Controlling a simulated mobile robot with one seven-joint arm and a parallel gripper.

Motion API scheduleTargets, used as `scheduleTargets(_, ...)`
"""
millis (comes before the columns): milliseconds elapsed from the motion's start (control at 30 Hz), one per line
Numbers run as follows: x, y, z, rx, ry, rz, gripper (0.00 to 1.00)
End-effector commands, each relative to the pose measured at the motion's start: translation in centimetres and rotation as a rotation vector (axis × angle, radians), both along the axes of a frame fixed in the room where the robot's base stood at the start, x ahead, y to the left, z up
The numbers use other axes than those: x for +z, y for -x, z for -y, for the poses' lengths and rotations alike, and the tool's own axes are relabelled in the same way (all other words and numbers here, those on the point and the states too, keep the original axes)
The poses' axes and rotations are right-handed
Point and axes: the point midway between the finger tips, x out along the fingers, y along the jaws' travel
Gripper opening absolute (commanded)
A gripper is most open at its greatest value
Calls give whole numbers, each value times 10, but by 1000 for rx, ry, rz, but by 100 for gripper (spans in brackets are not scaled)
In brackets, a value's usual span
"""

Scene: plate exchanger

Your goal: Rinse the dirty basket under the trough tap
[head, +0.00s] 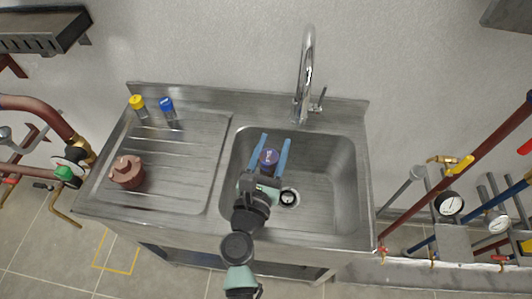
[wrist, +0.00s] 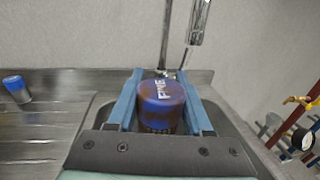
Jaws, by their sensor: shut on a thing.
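The dirty basket (head: 269,158) is a small cylinder with a purple-blue cap and brown smears. In the wrist view the basket (wrist: 161,105) shows part of the word "FINE" on its top. My gripper (head: 276,140) is shut on it, with one blue finger on each side, over the left part of the trough (head: 335,200). In the wrist view my gripper (wrist: 160,75) hides the basket's lower part. The chrome tap (head: 308,60) stands at the trough's back edge, beyond and right of the basket. Its spout (wrist: 197,25) shows in the wrist view.
On the drainboard (head: 185,190) left of the trough stand a yellow-capped container (head: 138,104), a blue-capped container (head: 167,105) and a reddish-brown lidded object (head: 127,172). The trough's right side is clear around the drain (head: 288,197). Pipes and gauges (head: 449,203) line the right.

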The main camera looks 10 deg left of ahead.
Motion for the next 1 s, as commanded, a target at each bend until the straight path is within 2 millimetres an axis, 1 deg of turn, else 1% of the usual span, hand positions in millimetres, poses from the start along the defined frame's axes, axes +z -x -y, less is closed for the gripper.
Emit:
scheduleTargets(33, -1, -5, 3, -2, -1, 2, 0)
scheduleTargets(700, -15, -64, 32, -1, -1, 1, 0)
scheduleTargets(1000, -19, -82, 41, -1, -1, 1, 0)
